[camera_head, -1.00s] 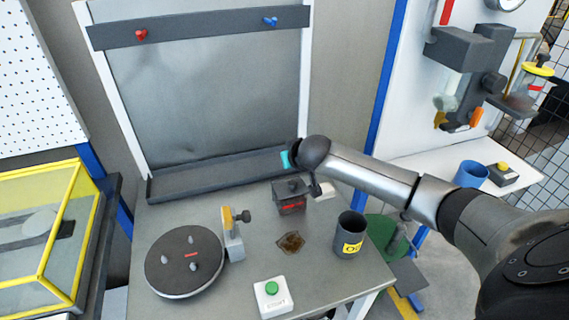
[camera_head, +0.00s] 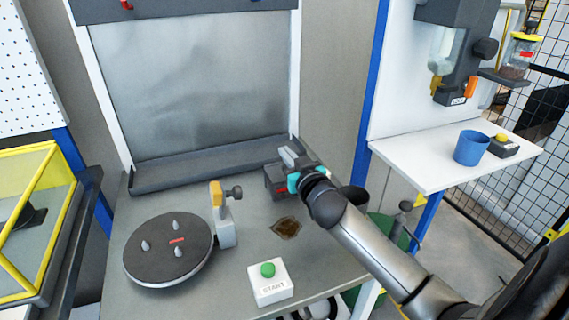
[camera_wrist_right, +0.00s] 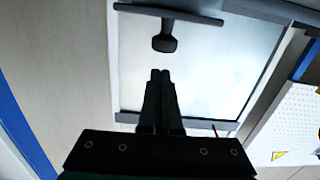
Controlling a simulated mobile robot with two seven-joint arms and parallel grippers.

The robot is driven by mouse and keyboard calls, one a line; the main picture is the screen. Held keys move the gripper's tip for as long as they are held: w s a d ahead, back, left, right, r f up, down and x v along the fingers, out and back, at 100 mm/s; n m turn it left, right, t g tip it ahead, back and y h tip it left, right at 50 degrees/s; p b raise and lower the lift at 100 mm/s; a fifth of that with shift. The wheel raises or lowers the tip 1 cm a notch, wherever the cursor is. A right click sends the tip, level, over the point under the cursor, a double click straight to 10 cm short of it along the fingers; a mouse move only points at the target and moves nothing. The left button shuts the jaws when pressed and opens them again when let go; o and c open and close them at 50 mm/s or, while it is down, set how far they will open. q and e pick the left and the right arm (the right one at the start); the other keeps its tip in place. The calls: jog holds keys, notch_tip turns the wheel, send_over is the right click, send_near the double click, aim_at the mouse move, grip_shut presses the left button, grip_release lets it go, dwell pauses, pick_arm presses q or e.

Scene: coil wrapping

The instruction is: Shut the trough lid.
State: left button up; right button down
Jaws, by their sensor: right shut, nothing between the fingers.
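My left gripper is not in view.
A round dark turntable (camera_head: 168,250) with pegs, a small post (camera_head: 226,232), a brown stain (camera_head: 286,228) and a green-button START box (camera_head: 270,283) are on the table. A long dark tray (camera_head: 200,165) runs along the back.

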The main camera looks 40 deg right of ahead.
jog(key=shift+s+a+f+t+b, duration=0.1)
jog(key=shift+s+f+t+b, duration=0.1)
jog(key=shift+f+t+b, duration=0.3)
jog(key=shift+s, duration=0.15)
jog(key=shift+s+f, duration=0.15)
jog(key=shift+f, duration=0.05)
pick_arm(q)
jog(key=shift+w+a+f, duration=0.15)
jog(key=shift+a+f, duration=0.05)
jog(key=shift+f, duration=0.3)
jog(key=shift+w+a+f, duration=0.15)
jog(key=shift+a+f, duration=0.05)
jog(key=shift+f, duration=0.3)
pick_arm(e)
jog(key=shift+s+a+f, duration=0.2)
jog(key=shift+s+f, duration=0.4)
jog(key=shift+f, duration=0.35)
jog(key=shift+f, duration=0.2)
